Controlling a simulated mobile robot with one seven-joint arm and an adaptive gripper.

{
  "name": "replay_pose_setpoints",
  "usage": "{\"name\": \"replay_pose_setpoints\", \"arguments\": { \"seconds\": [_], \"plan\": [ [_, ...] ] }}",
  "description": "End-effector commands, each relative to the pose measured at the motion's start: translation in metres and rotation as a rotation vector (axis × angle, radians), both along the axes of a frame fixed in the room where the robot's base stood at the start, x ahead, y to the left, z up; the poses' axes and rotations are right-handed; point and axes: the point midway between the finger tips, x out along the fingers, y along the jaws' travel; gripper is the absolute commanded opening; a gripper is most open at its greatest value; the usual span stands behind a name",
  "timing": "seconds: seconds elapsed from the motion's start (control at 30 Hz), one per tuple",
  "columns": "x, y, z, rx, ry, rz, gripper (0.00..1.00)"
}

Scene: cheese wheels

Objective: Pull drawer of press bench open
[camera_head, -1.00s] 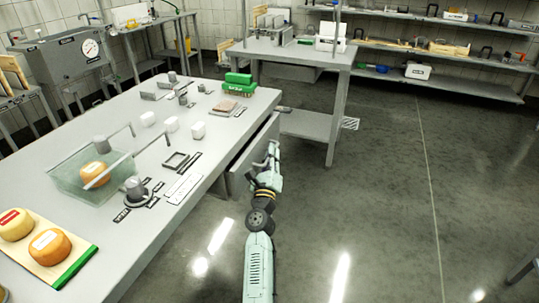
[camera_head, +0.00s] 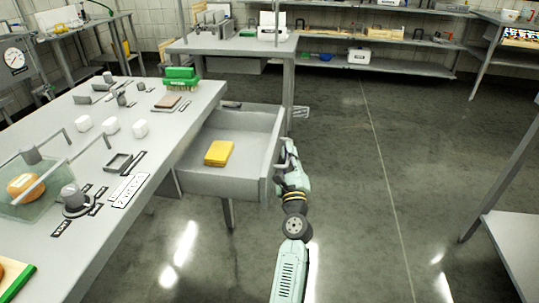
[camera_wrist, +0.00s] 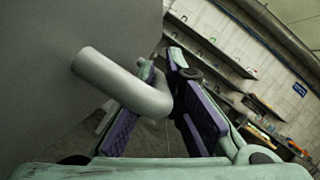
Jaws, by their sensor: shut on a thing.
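The drawer (camera_head: 215,183) of the press bench (camera_head: 165,120) stands pulled well out from the bench's right side. A yellow block (camera_head: 219,153) lies inside it, along with a small dark item (camera_head: 231,105) near its far end. My gripper (camera_head: 287,153) is at the outer face of the drawer front. In the wrist view, my gripper (camera_wrist: 160,100) has its purple-padded fingers on both sides of the grey bar handle (camera_wrist: 125,82) and is shut on it. The drawer front (camera_wrist: 50,60) fills the left of that view.
The bench top carries white cubes (camera_head: 111,125), a green brush (camera_head: 181,78) and a glass tank (camera_head: 35,190) holding an orange cheese wheel. Another table (camera_head: 230,45) stands behind the drawer. A grey table (camera_head: 515,250) is at the right. The floor between is clear.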

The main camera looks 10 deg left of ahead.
Motion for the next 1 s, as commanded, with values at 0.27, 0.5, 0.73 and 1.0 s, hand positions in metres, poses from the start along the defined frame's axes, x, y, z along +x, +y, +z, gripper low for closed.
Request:
{"name": "replay_pose_setpoints", "arguments": {
  "seconds": [0.27, 0.5, 0.73, 1.0],
  "plan": [
    [-0.001, -0.024, -0.002, -0.001, 0.003, 0.0, 0.0],
    [-0.001, -0.026, -0.002, 0.0, 0.003, 0.002, 0.0],
    [-0.001, -0.026, -0.002, -0.001, 0.003, 0.001, 0.12],
    [-0.001, -0.026, -0.001, -0.001, 0.002, 0.001, 0.18]
  ]
}}
